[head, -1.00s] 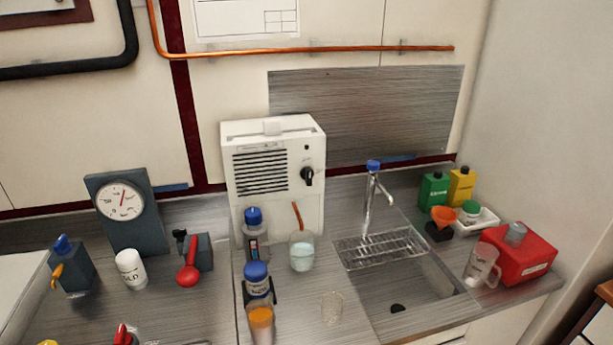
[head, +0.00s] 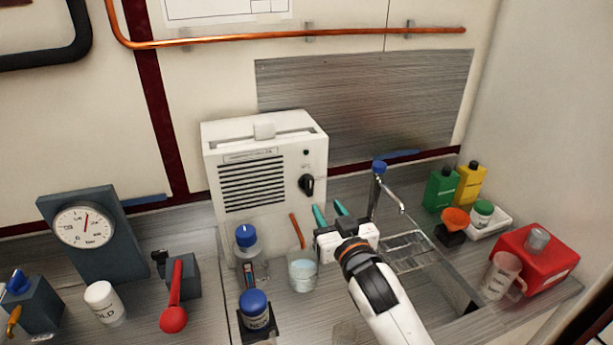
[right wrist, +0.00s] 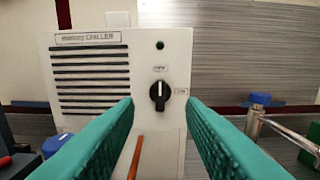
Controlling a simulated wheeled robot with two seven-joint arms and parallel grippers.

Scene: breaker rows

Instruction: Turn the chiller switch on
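The white chiller (head: 222,165) stands against the back wall, with a vented front and a small dark green light (right wrist: 160,45). Its black rotary switch (head: 306,185) is on the right of the front panel. In the right wrist view the switch (right wrist: 160,95) has its pointer mark upright, towards the upper label; another label sits to its right. My right gripper (head: 328,214) is in front of the chiller, below and right of the switch in the head view. Its green fingers are open and empty, apart from the switch, with the switch between them in the wrist view. My left gripper is out of view.
A beaker with a orange-brown stick (head: 303,270) and blue-capped bottles (head: 247,243) stand in front of the chiller. A faucet (head: 376,190) and sink are to the right. A gauge (head: 84,228) and red-handled valve (head: 174,310) are at left.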

